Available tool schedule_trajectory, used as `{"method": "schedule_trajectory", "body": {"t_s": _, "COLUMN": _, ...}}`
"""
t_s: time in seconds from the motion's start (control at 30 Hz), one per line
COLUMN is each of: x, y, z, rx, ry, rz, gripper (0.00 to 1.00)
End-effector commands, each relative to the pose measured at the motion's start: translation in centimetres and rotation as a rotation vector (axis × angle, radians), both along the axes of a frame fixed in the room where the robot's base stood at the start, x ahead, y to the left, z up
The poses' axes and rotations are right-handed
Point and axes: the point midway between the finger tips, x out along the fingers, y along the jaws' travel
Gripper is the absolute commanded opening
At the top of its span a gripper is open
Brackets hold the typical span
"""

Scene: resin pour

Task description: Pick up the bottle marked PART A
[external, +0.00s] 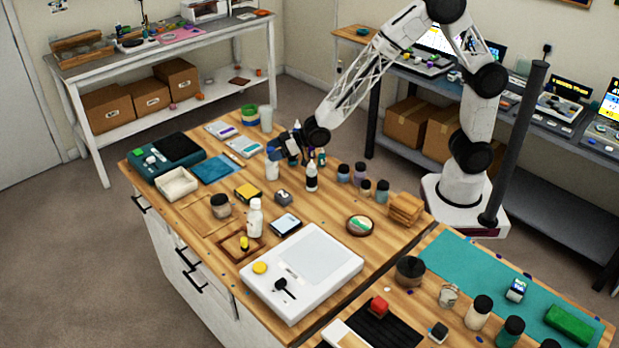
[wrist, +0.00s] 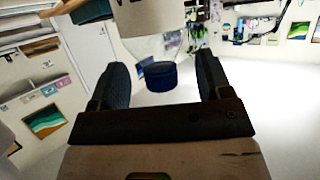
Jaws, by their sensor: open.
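My gripper (external: 288,148) is low over the back of the wooden table, beside a bottle with a blue cap (external: 272,163). In the wrist view my gripper (wrist: 160,66) has its fingers spread wide and empty. A clear bottle with a blue cap (wrist: 160,75) and a white label shows in the gap between them, upside down in the picture. I cannot tell how deep it sits between the fingers. No PART A mark is readable in either view.
A white bottle (external: 254,218) stands nearer the front. A clear cup (external: 266,120) is behind. A white scale (external: 330,258) fills the front right.

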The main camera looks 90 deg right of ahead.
Motion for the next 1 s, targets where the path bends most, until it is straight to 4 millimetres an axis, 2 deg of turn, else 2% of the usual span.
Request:
{"method": "schedule_trajectory", "body": {"t_s": 0.2, "x": 1.7, "y": 0.4, "z": -0.7, "rx": 0.000, "ry": 0.000, "rz": 0.000, "gripper": 0.72}}
{"method": "schedule_trajectory", "body": {"t_s": 0.4, "x": 2.6, "y": 0.5, "z": -1.0, "rx": 0.000, "ry": -0.001, "rz": 0.000, "gripper": 0.72}}
{"method": "schedule_trajectory", "body": {"t_s": 1.0, "x": 2.7, "y": 0.5, "z": -1.1, "rx": 0.000, "ry": -0.001, "rz": 0.000, "gripper": 0.72}}
